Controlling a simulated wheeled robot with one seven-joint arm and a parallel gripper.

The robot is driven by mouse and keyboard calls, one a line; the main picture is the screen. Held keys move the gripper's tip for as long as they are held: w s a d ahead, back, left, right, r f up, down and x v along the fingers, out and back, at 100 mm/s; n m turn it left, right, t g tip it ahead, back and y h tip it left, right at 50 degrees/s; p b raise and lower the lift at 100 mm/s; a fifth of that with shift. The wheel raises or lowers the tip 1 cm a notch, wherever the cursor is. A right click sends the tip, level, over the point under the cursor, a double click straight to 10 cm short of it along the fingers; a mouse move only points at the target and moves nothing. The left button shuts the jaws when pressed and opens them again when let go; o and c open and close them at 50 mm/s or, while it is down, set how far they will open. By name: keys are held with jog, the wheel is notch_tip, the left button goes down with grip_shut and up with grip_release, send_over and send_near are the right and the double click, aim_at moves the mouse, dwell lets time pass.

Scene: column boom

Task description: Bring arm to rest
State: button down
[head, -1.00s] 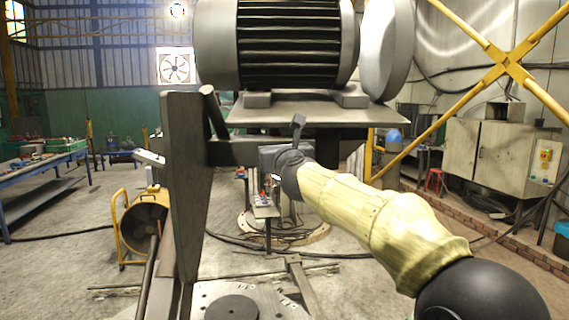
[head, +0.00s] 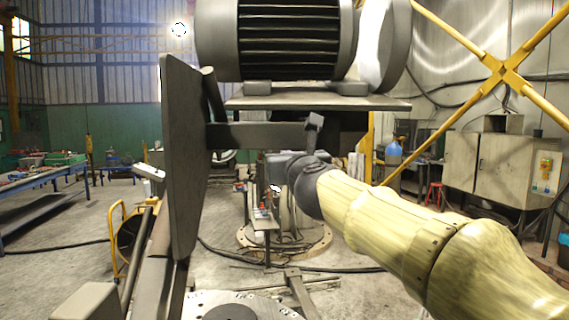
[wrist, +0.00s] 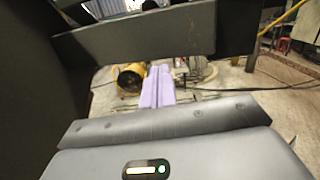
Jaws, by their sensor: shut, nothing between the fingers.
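My gripper (wrist: 158,72) shows in the wrist view as two pale purple fingers lying side by side, shut, with nothing between them. It points away from my grey wrist housing, past a dark beam. In the head view my pale yellow arm reaches from the lower right to the middle and ends at a dark wrist joint. My fingers cannot be made out there.
A large motor (head: 288,45) on a flat plate (head: 320,103) is above my wrist. A dark post (head: 183,160) and crossbeam (head: 255,135) are left of it; the beam (wrist: 140,42) spans the wrist view. A cabinet (head: 510,165) stands at right. Open floor (head: 65,265) lies at left.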

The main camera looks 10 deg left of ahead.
jog(key=s+d+f+n+g+h, duration=0.15)
jog(key=d+f+n, duration=0.35)
jog(key=f, duration=0.5)
jog(key=s+d+f+n+g+h, duration=0.1)
jog(key=d+f+n+g, duration=0.2)
jog(key=f+n, duration=0.55)
jog(key=s+d+f+n+g+h, duration=0.1)
jog(key=s+d+f+n+g, duration=0.2)
jog(key=f, duration=0.8)
jog(key=s+d+f+n+g+h, duration=0.1)
jog(key=s+d+f+n+g, duration=0.3)
jog(key=s+d+f+n, duration=0.3)
jog(key=s+d+f+n+g+h, duration=0.2)
jog(key=s+d+f+n, duration=0.4)
jog(key=s+f, duration=0.6)
jog(key=shift+d+f+n+g, duration=0.4)
jog(key=shift+f+n+g, duration=0.4)
jog(key=shift+n+g, duration=0.05)
